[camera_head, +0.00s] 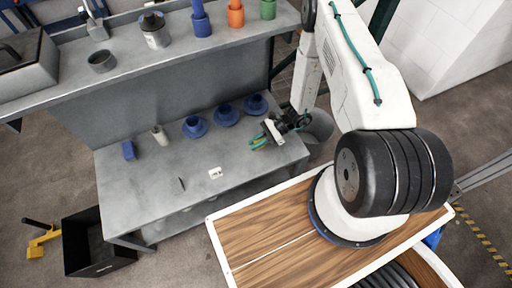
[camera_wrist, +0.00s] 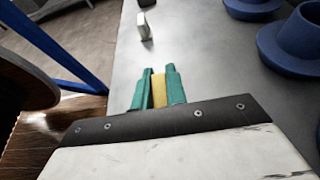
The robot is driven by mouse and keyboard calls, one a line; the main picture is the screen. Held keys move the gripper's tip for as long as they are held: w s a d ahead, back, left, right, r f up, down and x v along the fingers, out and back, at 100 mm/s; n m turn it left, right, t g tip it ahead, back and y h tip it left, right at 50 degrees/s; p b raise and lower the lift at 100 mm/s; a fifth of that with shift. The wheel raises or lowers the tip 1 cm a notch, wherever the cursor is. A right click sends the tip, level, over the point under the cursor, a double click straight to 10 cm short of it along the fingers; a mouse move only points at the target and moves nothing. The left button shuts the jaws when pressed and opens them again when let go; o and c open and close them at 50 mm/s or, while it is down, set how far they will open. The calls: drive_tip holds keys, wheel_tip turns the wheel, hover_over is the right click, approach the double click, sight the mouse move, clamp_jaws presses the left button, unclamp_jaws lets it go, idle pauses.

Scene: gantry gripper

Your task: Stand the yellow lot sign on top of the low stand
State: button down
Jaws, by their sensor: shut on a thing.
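My gripper (camera_head: 262,138) is over the right end of the grey workbench, its green fingers pointing left. In the wrist view the two green fingers are shut on a narrow yellow piece (camera_wrist: 158,90), which I take for the yellow lot sign; only a strip of it shows between them. In the head view it is a small yellow patch among the fingers. Its height above the bench is hard to judge. I cannot tell which thing is the low stand; a small white block (camera_head: 215,173) lies near the bench's front edge and shows in the wrist view too (camera_wrist: 144,27).
Several blue flanged parts (camera_head: 227,115) stand along the back of the bench. A blue block (camera_head: 128,150), a pale upright piece (camera_head: 160,135) and a thin dark item (camera_head: 181,183) are further left. A raised shelf (camera_head: 200,48) runs behind. The middle of the bench is mostly clear.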

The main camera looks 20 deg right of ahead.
drive_tip(key=shift+s+a+f, duration=0.1)
drive_tip(key=shift+f, duration=1.55)
drive_tip(key=shift+f, duration=0.15)
drive_tip(key=c, duration=1.4)
unclamp_jaws()
drive_tip(key=shift+d+r, duration=0.25)
drive_tip(key=v, duration=1.1)
drive_tip(key=shift+d+r, duration=0.15)
drive_tip(key=shift+d, duration=0.05)
